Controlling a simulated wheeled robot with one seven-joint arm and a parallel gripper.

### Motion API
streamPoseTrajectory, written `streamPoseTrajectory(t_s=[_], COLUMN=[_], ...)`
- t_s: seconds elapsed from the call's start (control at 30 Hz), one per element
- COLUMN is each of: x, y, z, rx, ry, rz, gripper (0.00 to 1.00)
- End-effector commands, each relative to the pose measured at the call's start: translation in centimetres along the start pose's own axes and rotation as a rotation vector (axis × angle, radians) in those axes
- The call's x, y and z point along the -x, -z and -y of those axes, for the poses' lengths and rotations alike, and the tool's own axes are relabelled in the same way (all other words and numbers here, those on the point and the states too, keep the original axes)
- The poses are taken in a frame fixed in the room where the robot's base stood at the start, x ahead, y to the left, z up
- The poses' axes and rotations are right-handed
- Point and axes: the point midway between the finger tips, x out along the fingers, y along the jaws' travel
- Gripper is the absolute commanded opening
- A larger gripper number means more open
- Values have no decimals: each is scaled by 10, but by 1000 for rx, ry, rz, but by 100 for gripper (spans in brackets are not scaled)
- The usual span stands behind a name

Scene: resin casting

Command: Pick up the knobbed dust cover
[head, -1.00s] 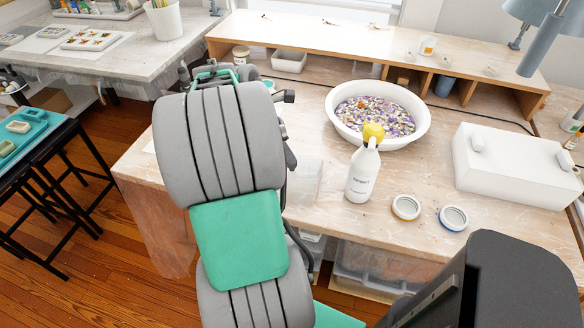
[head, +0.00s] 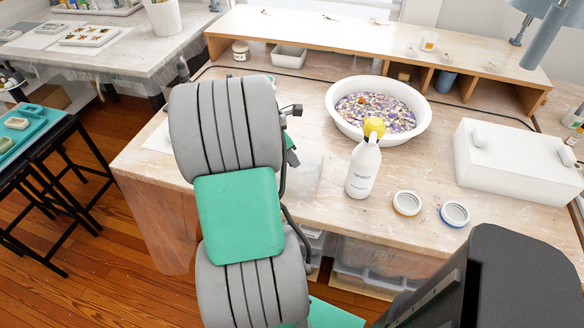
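The knobbed dust cover appears to be the white box-shaped cover (head: 515,180) on the right of the workbench in the head view. My arm rises in the left middle of the view, well to the left of the cover. My gripper is hidden behind the arm, so its fingers do not show. Nothing touches the cover.
A white basin of coloured chips (head: 412,137), a white bottle with a yellow top (head: 362,172) and two jar lids (head: 407,203) (head: 454,213) stand between my arm and the cover. A wooden shelf (head: 350,45) runs along the back. A lamp (head: 545,40) hangs at upper right.

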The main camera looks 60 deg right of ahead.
Motion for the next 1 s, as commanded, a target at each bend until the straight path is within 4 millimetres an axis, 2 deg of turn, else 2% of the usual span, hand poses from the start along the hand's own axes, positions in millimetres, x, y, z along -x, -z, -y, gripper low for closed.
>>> streamPoseTrajectory(t_s=[0.03, 0.33, 1.0], x=[0, 0, 1], y=[0, 0, 0], z=[0, 0, 0], rx=[0, 0, 0], ry=[0, 0, -1], rz=[0, 0, 0], gripper=[24, 0, 0])
